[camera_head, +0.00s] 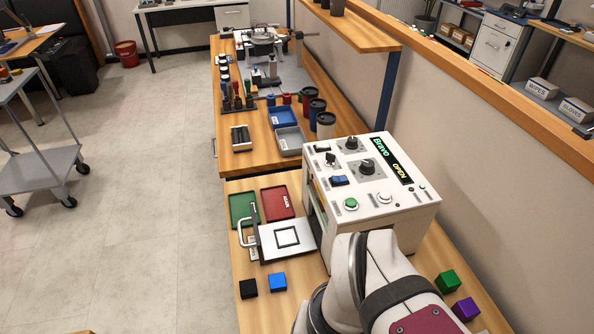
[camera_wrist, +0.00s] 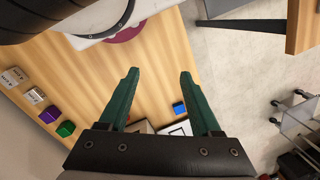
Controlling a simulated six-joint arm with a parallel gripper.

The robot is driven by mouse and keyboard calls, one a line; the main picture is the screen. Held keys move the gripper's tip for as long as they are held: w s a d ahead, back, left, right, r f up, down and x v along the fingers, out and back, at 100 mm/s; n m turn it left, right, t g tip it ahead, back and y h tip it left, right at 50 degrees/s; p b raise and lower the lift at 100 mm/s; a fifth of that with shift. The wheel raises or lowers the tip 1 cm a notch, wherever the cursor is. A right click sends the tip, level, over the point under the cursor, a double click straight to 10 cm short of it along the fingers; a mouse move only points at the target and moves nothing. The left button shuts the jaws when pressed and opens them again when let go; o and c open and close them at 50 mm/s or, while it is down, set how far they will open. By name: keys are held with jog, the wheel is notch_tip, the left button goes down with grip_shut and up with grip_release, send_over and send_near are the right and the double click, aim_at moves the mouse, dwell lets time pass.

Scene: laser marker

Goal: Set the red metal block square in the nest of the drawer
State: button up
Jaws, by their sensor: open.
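The drawer (camera_head: 270,251) is pulled out of the white marking machine, with a black square outline, the nest (camera_head: 288,238), on its plate; the nest looks empty. The drawer also shows partly at the bottom of the wrist view (camera_wrist: 172,129). I see no red block in the head view, where my arm covers part of the bench. My gripper (camera_wrist: 159,72) is open, its green fingers empty above the wooden bench.
The marking machine (camera_head: 365,200) stands beside the drawer. Black (camera_head: 248,288) and blue (camera_head: 277,281) blocks lie in front of it. Green (camera_head: 447,281) and purple (camera_head: 465,308) blocks lie right of my arm. Green (camera_head: 241,207) and red (camera_head: 278,203) trays lie behind the drawer.

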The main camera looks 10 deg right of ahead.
jog(key=w+f+n+h, duration=0.5)
jog(key=w+n, duration=0.1)
jog(key=n, duration=0.1)
jog(key=w+d+f+n+h, duration=0.1)
jog(key=w+f+n+h, duration=0.4)
jog(key=n, duration=0.3)
jog(key=w+f+n+h, duration=0.5)
jog(key=w+n, duration=0.1)
jog(key=n, duration=0.2)
jog(key=shift+w+d+f, duration=0.25)
jog(key=shift+w+f, duration=0.05)
jog(key=shift+n, duration=0.3)
jog(key=x, duration=1.5)
jog(key=shift+d+f, duration=0.25)
jog(key=shift+f, duration=0.05)
grip_shut()
